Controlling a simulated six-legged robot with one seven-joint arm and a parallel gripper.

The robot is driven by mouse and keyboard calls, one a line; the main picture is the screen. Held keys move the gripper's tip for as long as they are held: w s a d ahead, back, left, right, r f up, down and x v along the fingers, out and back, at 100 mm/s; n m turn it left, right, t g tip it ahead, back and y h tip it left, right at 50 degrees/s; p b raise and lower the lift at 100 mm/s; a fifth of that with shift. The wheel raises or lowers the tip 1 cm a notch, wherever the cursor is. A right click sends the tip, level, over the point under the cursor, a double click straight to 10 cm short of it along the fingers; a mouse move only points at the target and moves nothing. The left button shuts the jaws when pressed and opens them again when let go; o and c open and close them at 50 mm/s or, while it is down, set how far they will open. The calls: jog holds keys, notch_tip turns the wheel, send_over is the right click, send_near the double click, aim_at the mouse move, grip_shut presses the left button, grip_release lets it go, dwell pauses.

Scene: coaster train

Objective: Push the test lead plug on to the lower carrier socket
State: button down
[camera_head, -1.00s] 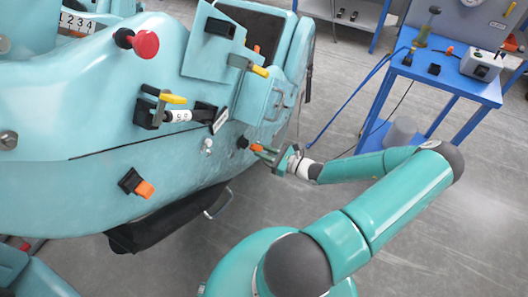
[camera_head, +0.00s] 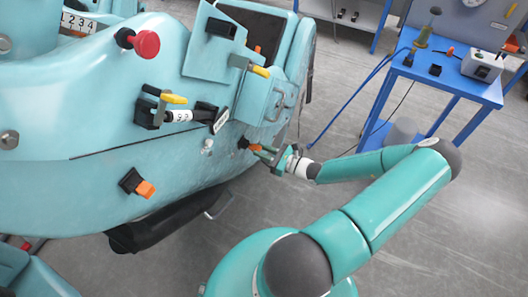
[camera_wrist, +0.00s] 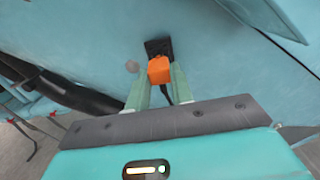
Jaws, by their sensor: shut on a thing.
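The orange test lead plug (camera_wrist: 159,70) is between the fingers of my gripper (camera_wrist: 158,83) in the wrist view. My gripper is shut on it, and a dark lead hangs below it. A black socket (camera_wrist: 158,47) on the turquoise car side lies right behind the plug, which overlaps its lower part. In the head view my gripper (camera_head: 262,151) holds the orange plug (camera_head: 255,147) up against the black socket (camera_head: 243,143). I cannot tell whether the plug is seated or only touching.
Another black socket (camera_head: 131,180) with an orange part sits lower left on the car. A red knob (camera_head: 145,44) and yellow-handled latches (camera_head: 173,99) stick out above. A blue table (camera_head: 450,75) stands at the right, with a blue cable running down from it. Grey floor is open between.

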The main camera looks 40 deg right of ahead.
jog(key=shift+x, duration=0.95)
jog(key=c, duration=2.2)
grip_release()
jog(key=c, duration=1.1)
grip_release()
jog(key=shift+c, duration=0.2)
jog(key=shift+s, duration=0.1)
jog(key=v, duration=1.3)
jog(key=shift+s, duration=0.35)
jog(key=shift+d, duration=0.1)
